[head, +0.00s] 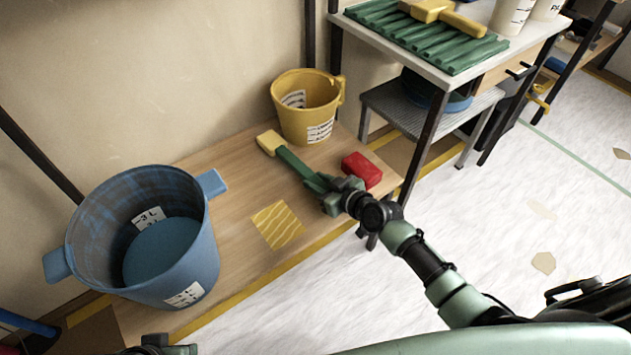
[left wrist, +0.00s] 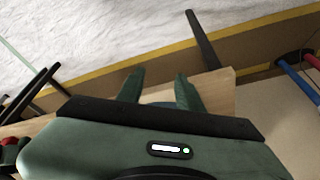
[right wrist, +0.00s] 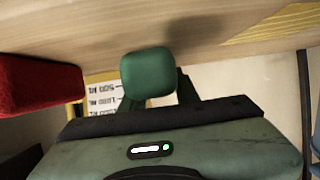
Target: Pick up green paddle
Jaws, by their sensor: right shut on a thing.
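The green paddle (head: 293,161) has a green handle and a pale yellow head at its far left end. My right gripper (head: 322,186) is shut on the handle near its right end, just above the wooden table. In the right wrist view the rounded green handle end (right wrist: 148,72) sits between the fingers, which it partly hides. My left gripper (left wrist: 160,88) is open and empty in the left wrist view, with its fingers apart over the table edge. In the head view only a bit of the left arm shows at the bottom edge.
A red block (head: 361,170) lies close beside my right gripper. A yellow bucket (head: 306,112) stands behind it and a large blue bucket (head: 165,290) at the left. A yellow patterned square (head: 277,225) lies on the wooden table (head: 232,245). A white-topped table (head: 520,55) stands at the back right.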

